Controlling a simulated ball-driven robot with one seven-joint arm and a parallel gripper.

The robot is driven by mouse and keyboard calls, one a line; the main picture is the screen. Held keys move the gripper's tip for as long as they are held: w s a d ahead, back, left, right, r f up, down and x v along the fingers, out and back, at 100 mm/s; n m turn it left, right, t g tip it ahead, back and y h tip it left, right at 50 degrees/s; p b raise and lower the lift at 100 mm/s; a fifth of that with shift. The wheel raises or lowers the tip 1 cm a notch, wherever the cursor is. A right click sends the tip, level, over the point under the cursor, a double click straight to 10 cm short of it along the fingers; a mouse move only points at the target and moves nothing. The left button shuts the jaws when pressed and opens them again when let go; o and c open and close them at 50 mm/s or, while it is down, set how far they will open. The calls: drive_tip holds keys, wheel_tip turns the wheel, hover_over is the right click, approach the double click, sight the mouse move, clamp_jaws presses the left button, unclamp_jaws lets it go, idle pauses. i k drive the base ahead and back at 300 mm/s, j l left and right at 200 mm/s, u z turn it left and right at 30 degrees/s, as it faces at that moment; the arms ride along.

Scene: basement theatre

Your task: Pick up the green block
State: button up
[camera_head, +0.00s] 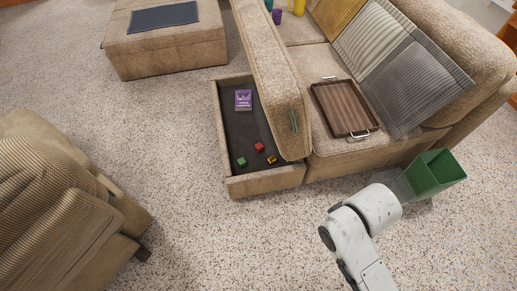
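The green block (241,162) is a small cube. It lies on the dark floor of the open storage compartment (265,182) under the raised seat of the sofa, near the compartment's front left corner. A red block (259,147) and a yellow block (272,159) lie to its right, apart from it. My white arm reaches in from the bottom right, well to the right of the green block. I cannot make out my gripper's fingers; the arm's far end is hidden.
A purple box (243,99) lies farther back in the compartment. The raised seat (268,75) leans along its right side. A green bin (436,172) is beside my arm. A wooden tray (344,107) sits on the sofa. Open carpet (180,150) lies left of the compartment.

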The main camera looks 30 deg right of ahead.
sight(241, 163)
drive_tip(key=i+l+u, duration=0.25)
drive_tip(key=i, duration=0.4)
drive_tip(key=i+l+u, duration=0.3)
drive_tip(key=i+l, duration=0.25)
drive_tip(key=i, duration=0.1)
